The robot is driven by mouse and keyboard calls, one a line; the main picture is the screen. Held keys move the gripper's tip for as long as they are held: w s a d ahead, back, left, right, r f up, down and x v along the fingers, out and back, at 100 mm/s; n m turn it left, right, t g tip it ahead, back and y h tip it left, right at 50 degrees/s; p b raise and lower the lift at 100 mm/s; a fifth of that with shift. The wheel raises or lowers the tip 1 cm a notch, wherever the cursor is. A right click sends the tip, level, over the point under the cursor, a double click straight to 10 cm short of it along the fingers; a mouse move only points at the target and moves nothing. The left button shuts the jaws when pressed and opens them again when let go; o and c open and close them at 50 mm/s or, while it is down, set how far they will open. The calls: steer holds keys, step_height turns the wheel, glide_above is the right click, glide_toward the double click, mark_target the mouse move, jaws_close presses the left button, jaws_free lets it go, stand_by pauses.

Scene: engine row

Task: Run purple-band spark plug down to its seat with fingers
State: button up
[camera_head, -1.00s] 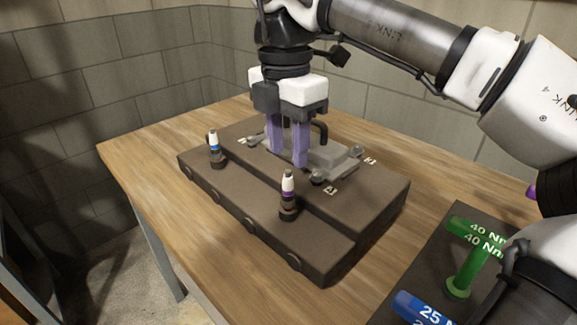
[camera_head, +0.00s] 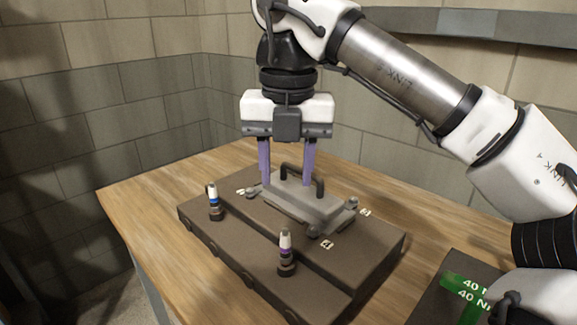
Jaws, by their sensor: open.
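The purple-band spark plug (camera_head: 286,245) stands upright in the front step of the dark engine block (camera_head: 325,285), white at the top with a purple band below. The blue-band spark plug (camera_head: 213,199) stands upright in the same step, further left. My gripper (camera_head: 287,174) is open, its two purple fingers pointing down and spread apart. In the picture it hangs above and behind the purple-band plug, by the grey cover with a black handle (camera_head: 303,200). I cannot tell whether the fingers touch the cover. Nothing shows held between them.
Small number labels mark the block's upper step. The wooden table (camera_head: 130,205) is clear left of the block. Grey block walls (camera_head: 110,100) stand behind.

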mark_target(285, 230)
steer(key=f+n, duration=0.1)
steer(key=f, duration=0.3)
steer(key=f+n+p, duration=0.1)
steer(key=f+n, duration=0.1)
steer(key=f, duration=0.3)
steer(key=w+f+n+p, duration=0.1)
steer(key=f, duration=0.4)
steer(key=shift+a+n+t, duration=0.2)
steer(key=shift+n+t, duration=0.1)
steer(key=shift+n, duration=0.1)
steer(key=shift+c, duration=0.4)
